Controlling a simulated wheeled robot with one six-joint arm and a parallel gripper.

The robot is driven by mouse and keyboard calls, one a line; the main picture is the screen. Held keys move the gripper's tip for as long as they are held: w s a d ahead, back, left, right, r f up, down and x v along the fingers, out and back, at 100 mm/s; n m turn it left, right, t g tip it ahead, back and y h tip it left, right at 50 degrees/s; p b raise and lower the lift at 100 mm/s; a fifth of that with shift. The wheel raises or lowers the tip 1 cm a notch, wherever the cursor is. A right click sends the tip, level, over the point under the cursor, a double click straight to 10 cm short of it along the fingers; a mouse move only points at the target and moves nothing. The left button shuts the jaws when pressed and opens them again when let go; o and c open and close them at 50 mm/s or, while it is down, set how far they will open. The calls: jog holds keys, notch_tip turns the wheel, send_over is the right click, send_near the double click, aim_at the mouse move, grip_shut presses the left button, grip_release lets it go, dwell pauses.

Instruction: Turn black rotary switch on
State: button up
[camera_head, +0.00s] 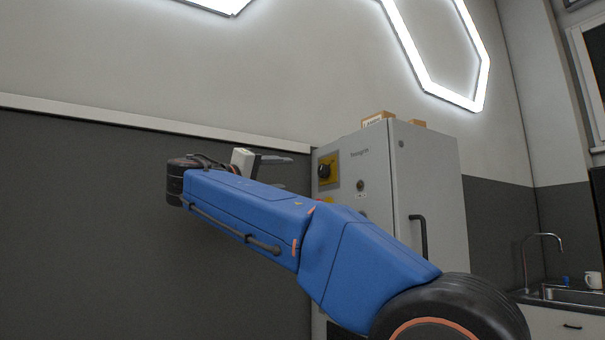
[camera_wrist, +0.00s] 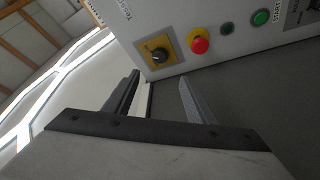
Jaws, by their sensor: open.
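The black rotary switch (camera_head: 324,171) sits on a yellow plate on the side of a grey cabinet, up near its top left. In the wrist view the switch (camera_wrist: 159,54) is a round black knob with a pale pointer mark, on its yellow plate (camera_wrist: 147,45). My gripper (camera_wrist: 158,92) is open, with its two fingers apart and nothing between them. The knob lies beyond the fingertips, and I see no contact. In the head view my gripper (camera_head: 274,164) is left of the cabinet, partly hidden by my blue arm.
The grey cabinet (camera_head: 435,170) carries a red mushroom button (camera_wrist: 199,45), a green start button (camera_wrist: 261,17) and a small dark green button (camera_wrist: 227,28) near the switch. Small boxes (camera_head: 377,118) lie on top. A sink (camera_head: 560,293) stands at the right.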

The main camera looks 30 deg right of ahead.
aim_at(321, 172)
jog(key=x, duration=1.7)
jog(key=shift+d, duration=0.1)
